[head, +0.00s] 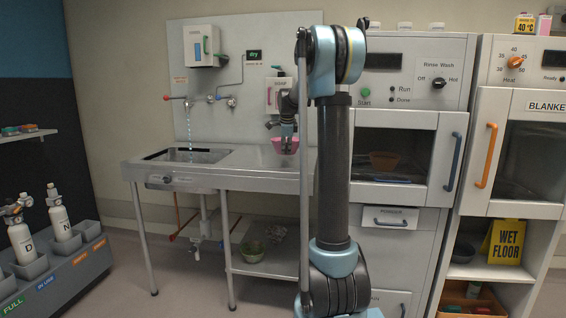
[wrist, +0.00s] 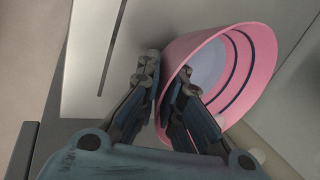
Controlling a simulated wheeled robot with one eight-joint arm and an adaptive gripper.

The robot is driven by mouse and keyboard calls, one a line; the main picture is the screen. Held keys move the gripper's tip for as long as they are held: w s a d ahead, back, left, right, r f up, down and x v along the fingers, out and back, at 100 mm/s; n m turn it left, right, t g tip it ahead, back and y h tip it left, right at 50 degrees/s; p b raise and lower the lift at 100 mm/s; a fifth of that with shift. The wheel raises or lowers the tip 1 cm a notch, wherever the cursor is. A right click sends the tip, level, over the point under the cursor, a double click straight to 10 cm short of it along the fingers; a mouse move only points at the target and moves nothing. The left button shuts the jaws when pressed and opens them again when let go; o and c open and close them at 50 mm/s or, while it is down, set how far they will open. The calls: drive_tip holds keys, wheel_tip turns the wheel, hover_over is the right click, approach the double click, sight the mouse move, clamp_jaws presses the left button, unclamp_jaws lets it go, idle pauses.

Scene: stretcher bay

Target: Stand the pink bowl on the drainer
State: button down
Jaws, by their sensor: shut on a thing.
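The pink bowl (head: 285,146) is at my gripper (head: 288,135) in the head view, over the right part of the steel sink unit. In the wrist view the pink bowl (wrist: 250,60) is tilted, its open side facing right. My gripper (wrist: 168,80) is shut on its wall, one finger outside and one inside. The ribbed or flat draining surface (head: 250,166), right of the sink basin (head: 190,155), is the only drainer-like place I see. I cannot tell whether the bowl touches it.
Water runs from the left tap (head: 188,115) into the basin. A soap dispenser (head: 278,95) hangs behind the bowl. My arm hides the counter's right end.

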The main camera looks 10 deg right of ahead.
drive_tip(key=shift+f, duration=2.5)
drive_tip(key=c, duration=1.8)
unclamp_jaws()
drive_tip(key=shift+o, duration=0.2)
drive_tip(key=shift+r, duration=0.1)
